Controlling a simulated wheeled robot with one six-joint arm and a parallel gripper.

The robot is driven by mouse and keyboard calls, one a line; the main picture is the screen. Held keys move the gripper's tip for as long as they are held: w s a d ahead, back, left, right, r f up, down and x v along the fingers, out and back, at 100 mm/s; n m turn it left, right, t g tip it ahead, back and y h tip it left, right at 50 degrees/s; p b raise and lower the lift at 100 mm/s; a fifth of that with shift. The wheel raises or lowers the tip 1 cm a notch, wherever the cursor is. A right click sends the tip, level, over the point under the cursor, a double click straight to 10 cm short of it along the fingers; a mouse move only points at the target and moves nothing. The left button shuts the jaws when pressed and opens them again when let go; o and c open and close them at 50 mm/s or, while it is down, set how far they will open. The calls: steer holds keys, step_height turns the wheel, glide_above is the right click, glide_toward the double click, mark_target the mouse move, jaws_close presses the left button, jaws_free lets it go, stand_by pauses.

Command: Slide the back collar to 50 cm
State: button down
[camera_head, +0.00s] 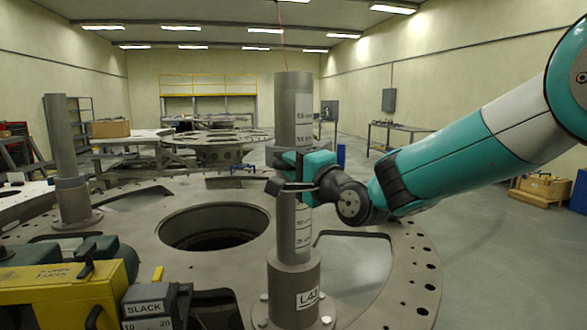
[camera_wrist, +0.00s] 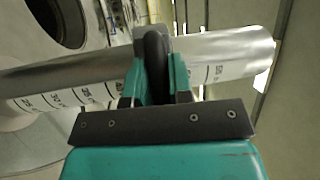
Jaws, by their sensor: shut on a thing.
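A grey upright post (camera_head: 295,100) marked L43 at its foot stands on the turret plate (camera_head: 390,270). Printed scale marks run up its side; most figures are too small to read. A dark grey collar (camera_head: 283,156) sits around the post at about mid-height. My gripper (camera_head: 296,187) reaches in from the right and is shut on the collar. In the wrist view, my gripper (camera_wrist: 158,85) has its teal fingers on either side of a dark part of the collar (camera_wrist: 153,60). The post (camera_wrist: 225,58) crosses behind, and the fingers hide the scale at the collar.
The plate has a large round opening (camera_head: 213,228). A yellow box (camera_head: 60,295) and a block marked SLACK (camera_head: 150,308) stand at front left. A thin red line hangs above the near post.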

steer(key=shift+r, duration=0.15)
steer(key=c, duration=1)
jaws_free()
steer(key=shift+c, duration=0.2)
steer(key=b+v, duration=0.7)
steer(key=v, duration=1)
steer(key=shift+s+f+b, duration=0.2)
steer(key=shift+b, duration=0.15)
steer(key=shift+d, duration=0.1)
